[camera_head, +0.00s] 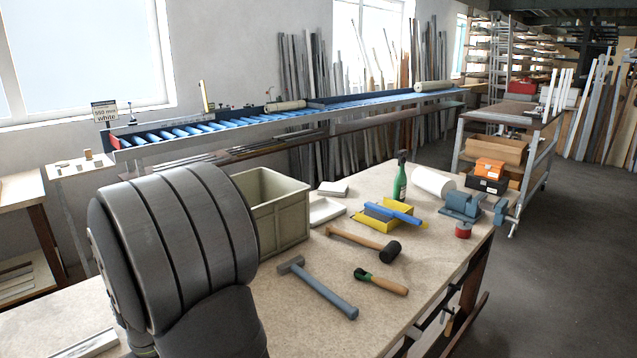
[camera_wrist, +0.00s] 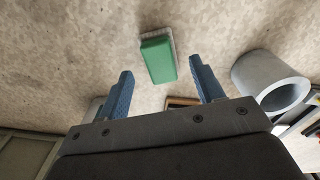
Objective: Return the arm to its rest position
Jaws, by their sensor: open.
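My gripper (camera_wrist: 160,67) shows in the wrist view with its two blue fingers spread apart and nothing between them. A green block with a pale grey edge (camera_wrist: 158,60) lies on the speckled surface beyond the fingertips, apart from them as far as I can tell. In the head view my dark grey arm fills the lower left, and my gripper is not visible there. The arm hides part of the workbench (camera_head: 330,275) and part of the olive-green crate (camera_head: 280,215).
A hammer (camera_head: 318,288), a mallet (camera_head: 365,243), a green-and-wood handled tool (camera_head: 381,282), a green bottle (camera_head: 400,178), a white roll (camera_head: 433,183) and a blue vise (camera_head: 463,205) stand or lie on the bench. A hollow grey cylinder (camera_wrist: 268,82) is right of the fingers.

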